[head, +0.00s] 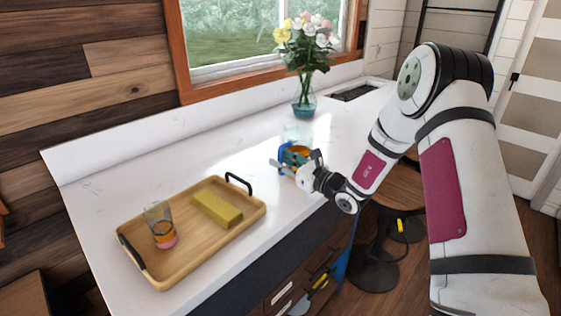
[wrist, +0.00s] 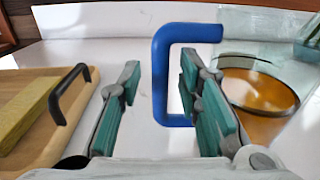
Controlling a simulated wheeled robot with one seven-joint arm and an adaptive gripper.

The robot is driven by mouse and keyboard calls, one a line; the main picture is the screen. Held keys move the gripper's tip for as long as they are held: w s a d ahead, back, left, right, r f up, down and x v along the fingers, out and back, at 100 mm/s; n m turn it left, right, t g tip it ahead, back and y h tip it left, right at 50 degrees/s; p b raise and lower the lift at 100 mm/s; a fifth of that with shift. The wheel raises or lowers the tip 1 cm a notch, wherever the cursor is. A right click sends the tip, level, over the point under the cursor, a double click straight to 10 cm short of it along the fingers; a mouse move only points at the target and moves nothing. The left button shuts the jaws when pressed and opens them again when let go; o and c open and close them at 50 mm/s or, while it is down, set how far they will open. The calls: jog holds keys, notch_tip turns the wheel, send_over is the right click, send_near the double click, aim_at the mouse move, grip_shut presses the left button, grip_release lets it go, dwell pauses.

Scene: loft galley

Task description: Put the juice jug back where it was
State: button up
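The juice jug (head: 297,151) stands on the white counter near the window side, partly hidden behind my gripper in the head view. It has a blue handle (wrist: 160,80) and a clear body with orange juice (wrist: 258,90) inside. My gripper (wrist: 163,105) is open, its two teal-padded fingers apart. In the wrist view the handle's upright bar shows between the fingers, and the right finger overlaps the handle's opening. I cannot tell whether either finger touches it. In the head view my gripper (head: 290,165) is at the jug's near side.
A wooden tray (head: 165,277) with black handles lies at the counter's left, holding a glass (head: 160,226) with a little pink-orange drink and a yellow-green block (head: 217,208). A flower vase (head: 304,105) stands behind the jug by the window. Counter between tray and jug is clear.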

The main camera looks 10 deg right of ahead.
jog(key=v, duration=1.1)
jog(key=s+a+r+n+g+y, duration=0.3)
jog(key=s+a+r+n+g, duration=0.7)
jog(key=s+a+n, duration=0.3)
jog(key=s+r+n+g+h, duration=0.1)
jog(key=s+n+g+h, duration=0.35)
jog(key=s+n, duration=0.6)
jog(key=s+d+r+n+t+h, duration=0.5)
jog(key=s+d+h, duration=0.4)
jog(key=s+d, duration=0.1)
jog(key=shift+d+r, duration=0.2)
jog(key=shift+d, duration=0.55)
jog(key=shift+t, duration=0.25)
